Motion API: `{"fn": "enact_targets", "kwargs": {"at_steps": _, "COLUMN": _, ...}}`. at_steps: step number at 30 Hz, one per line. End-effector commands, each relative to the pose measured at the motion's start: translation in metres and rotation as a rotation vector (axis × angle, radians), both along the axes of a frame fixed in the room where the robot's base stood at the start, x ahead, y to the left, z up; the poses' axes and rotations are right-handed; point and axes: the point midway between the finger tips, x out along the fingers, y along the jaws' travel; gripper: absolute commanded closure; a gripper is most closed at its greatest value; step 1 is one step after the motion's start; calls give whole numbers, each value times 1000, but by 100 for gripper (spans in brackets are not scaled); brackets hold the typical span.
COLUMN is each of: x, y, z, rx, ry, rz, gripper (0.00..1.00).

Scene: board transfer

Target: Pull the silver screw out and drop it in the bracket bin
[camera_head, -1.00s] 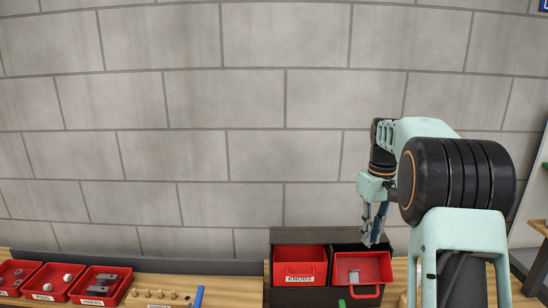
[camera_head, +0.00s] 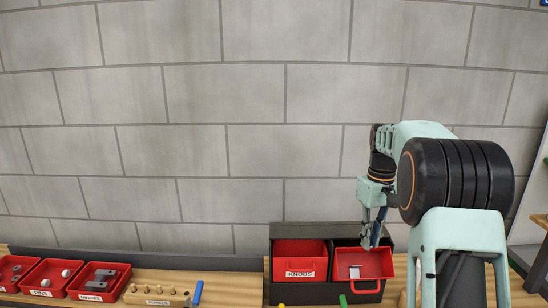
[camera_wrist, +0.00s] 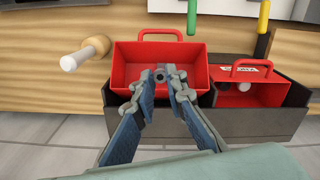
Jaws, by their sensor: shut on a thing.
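The red bin (camera_wrist: 205,70) lies beneath the fingertips. A silver-grey piece (camera_head: 354,271) lies in that bin in the head view. No label on this bin can be read, so I cannot confirm it is the bracket bin.
A red bin labelled KNOBS (camera_head: 300,256) stands beside it in a dark rack (camera_head: 314,232). Several red bins (camera_head: 100,281) and a wooden block with pegs (camera_head: 160,285) are on the left bench. A wooden-headed peg (camera_wrist: 88,52) and coloured handles (camera_wrist: 262,18) show in the wrist view.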

Motion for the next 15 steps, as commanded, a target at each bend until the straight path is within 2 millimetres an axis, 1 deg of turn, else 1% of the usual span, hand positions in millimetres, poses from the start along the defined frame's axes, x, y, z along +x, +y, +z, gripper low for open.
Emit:
{"fn": "enact_targets", "kwargs": {"at_steps": 5, "x": 0, "y": 0, "z": 0, "rx": 0, "ry": 1, "rz": 0, "gripper": 100}}
{"fn": "enact_targets", "kwargs": {"at_steps": 6, "x": 0, "y": 0, "z": 0, "rx": 0, "ry": 1, "rz": 0, "gripper": 84}}
{"fn": "enact_targets", "kwargs": {"at_steps": 10, "x": 0, "y": 0, "z": 0, "rx": 0, "ry": 1, "rz": 0, "gripper": 69}}
{"fn": "enact_targets", "kwargs": {"at_steps": 11, "x": 0, "y": 0, "z": 0, "rx": 0, "ry": 1, "rz": 0, "gripper": 68}}
{"fn": "enact_targets", "kwargs": {"at_steps": 15, "x": 0, "y": 0, "z": 0, "rx": 0, "ry": 1, "rz": 0, "gripper": 68}}
